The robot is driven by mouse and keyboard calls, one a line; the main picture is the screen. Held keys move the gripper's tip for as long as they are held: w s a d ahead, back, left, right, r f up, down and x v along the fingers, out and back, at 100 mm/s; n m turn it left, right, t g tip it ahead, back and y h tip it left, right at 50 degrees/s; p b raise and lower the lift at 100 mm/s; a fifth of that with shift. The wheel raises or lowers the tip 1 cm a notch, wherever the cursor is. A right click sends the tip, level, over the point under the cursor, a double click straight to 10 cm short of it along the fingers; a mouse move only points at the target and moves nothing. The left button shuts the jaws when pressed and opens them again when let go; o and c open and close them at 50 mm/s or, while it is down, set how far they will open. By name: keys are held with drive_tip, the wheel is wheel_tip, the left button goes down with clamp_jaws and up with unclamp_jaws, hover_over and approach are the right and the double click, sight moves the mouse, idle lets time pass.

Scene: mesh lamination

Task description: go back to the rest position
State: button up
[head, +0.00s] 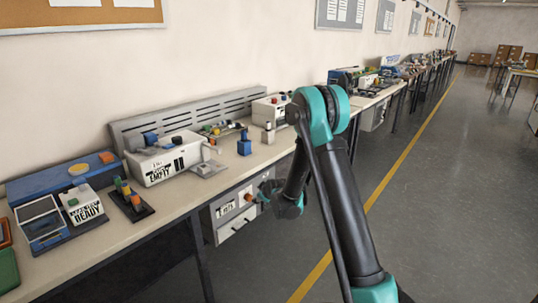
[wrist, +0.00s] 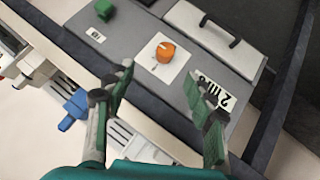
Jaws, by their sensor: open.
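My gripper (head: 268,194) is low in front of the workbench (head: 150,222), beside the grey control cabinet (head: 232,212) under the bench top. In the wrist view my gripper (wrist: 160,80) is open, with two dark green and grey fingers apart and nothing between them. An orange knob on a white plate (wrist: 164,50) lies beyond the fingertips, and I see no contact with it. In the head view the arm partly hides the bench edge and the cabinet's right side.
On the bench stand a white box marked EMPTY (head: 165,160), a READY box (head: 82,205), a small blue-topped post (head: 244,146) and a white box with a red button (head: 270,110). The cabinet has a drawer with a black handle (wrist: 222,28). The floor (head: 440,160) on the right is clear.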

drive_tip(key=s+d+r+m+g+h, duration=0.1)
drive_tip(key=s+d+r+m, duration=0.3)
drive_tip(key=s+d, duration=0.5)
drive_tip(key=s+d+r+m+g+h, duration=0.1)
drive_tip(key=s+d+r+m, duration=0.1)
drive_tip(key=s+d+r, duration=0.6)
drive_tip(key=s+d+f+m+g+h, duration=0.1)
drive_tip(key=s+d+m, duration=0.2)
drive_tip(key=s, duration=0.9)
drive_tip(key=s+d+f+m+g+h, duration=0.1)
drive_tip(key=s+d+f+m+g, duration=0.1)
drive_tip(key=s+d, duration=0.5)
drive_tip(key=s+m, duration=0.1)
drive_tip(key=s, duration=0.4)
drive_tip(key=shift+s, duration=0.2)
drive_tip(key=shift+f, duration=0.1)
